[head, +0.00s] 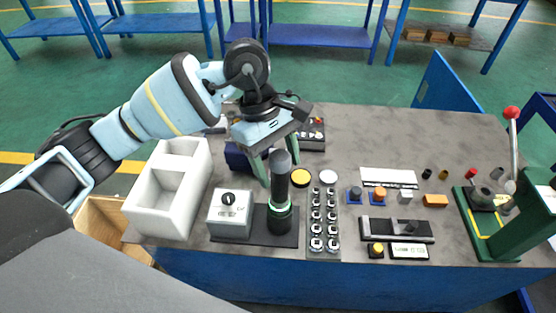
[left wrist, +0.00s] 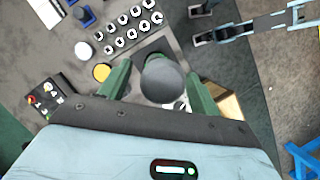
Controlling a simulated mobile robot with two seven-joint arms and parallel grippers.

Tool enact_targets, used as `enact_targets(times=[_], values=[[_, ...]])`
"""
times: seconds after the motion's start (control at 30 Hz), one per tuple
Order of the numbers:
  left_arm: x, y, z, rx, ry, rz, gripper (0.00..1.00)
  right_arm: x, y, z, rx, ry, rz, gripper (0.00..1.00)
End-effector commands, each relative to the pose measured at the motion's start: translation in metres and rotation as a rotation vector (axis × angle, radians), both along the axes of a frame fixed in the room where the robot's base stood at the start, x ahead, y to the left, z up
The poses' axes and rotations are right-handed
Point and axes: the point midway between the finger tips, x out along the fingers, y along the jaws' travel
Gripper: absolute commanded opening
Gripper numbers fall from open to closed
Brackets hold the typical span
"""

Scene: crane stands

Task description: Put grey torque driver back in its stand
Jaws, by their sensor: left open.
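The grey torque driver (head: 280,174) stands upright, its lower end in the dark round holder with a green ring of its stand (head: 257,238). A grey box with a black knob sits on the same base plate. My left gripper (head: 277,166) is open, pointing down, with its green fingers at the driver's upper end. In the left wrist view, the driver's round top (left wrist: 163,78) shows between the two fingers (left wrist: 158,88); contact cannot be made out. A pale blue and dark arm part, seemingly my right gripper (left wrist: 204,25), shows beyond the table edge; its jaws are unclear.
A white two-part bin (head: 170,190) stands left of the stand. A panel of several silver switches (head: 324,222) lies close on the right. Yellow and white discs (head: 300,178) lie just behind. A green lever press (head: 505,215) stands at the far right. The back right of the table is clear.

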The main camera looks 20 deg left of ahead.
Motion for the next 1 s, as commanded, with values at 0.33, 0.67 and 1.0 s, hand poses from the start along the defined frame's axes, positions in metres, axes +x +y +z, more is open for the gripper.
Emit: enact_targets(times=[0.33,0.67,1.0], values=[[0.004,0.007,0.022,-0.001,-0.004,0.000,0.63,0.007,0.000,0.010,0.000,-0.018,0.000,0.36],[0.007,0.014,0.043,-0.001,-0.003,0.002,0.63,0.014,0.000,0.019,0.000,-0.035,-0.001,0.36],[0.008,0.016,0.047,-0.001,-0.002,0.001,0.63,0.015,0.000,0.020,0.001,-0.037,-0.002,0.36]])
